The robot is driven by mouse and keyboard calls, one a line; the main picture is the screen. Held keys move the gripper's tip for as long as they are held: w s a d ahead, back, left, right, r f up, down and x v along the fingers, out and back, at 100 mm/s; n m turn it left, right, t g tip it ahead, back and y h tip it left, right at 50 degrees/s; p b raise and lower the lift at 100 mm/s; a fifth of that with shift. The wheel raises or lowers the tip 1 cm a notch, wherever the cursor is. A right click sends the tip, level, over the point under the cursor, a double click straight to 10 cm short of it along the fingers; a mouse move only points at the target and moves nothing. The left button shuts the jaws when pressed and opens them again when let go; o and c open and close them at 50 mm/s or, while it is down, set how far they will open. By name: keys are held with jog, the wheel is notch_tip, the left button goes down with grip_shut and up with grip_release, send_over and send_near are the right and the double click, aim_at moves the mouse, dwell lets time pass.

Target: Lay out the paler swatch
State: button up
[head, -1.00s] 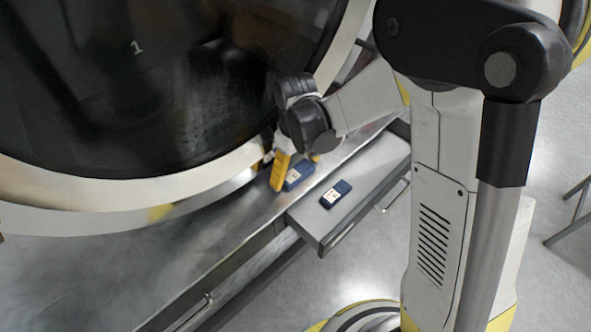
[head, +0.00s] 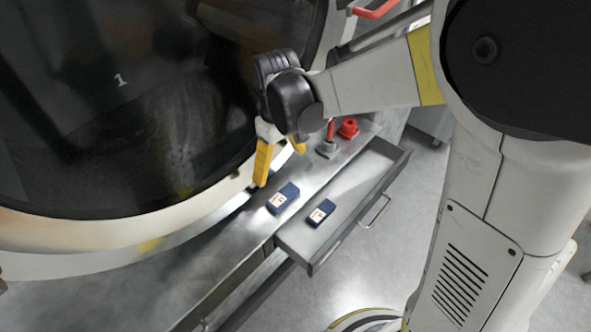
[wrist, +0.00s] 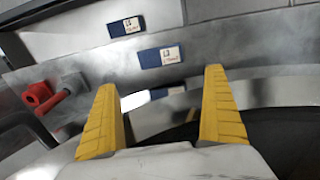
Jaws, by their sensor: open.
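The other swatch (head: 320,212) lies inside the open drawer (head: 348,190) and shows farther off in the wrist view (wrist: 118,28). The ledge swatch looks slightly paler; the difference is small. My gripper (head: 280,160) is open and empty above the ledge, behind and above the ledge swatch, apart from it. Its yellow fingers (wrist: 165,108) point towards the ledge in the wrist view.
The washer's big round door (head: 120,110), marked 1, stands at the left, close to my gripper. A red knob (head: 348,128) and a grey and red fitting (head: 327,147) stand on the ledge at its far end.

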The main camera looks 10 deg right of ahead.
jog(key=s+d+r+m+t, duration=0.3)
jog(key=s+d+r, duration=0.2)
jog(key=s, duration=0.2)
jog(key=s+d+r+m+t, duration=0.3)
jog(key=s+d+r+t, duration=0.1)
jog(key=s, duration=0.3)
jog(key=shift+d+r+m, duration=0.3)
jog(key=shift+d+r, duration=0.05)
jog(key=shift+d, duration=0.05)
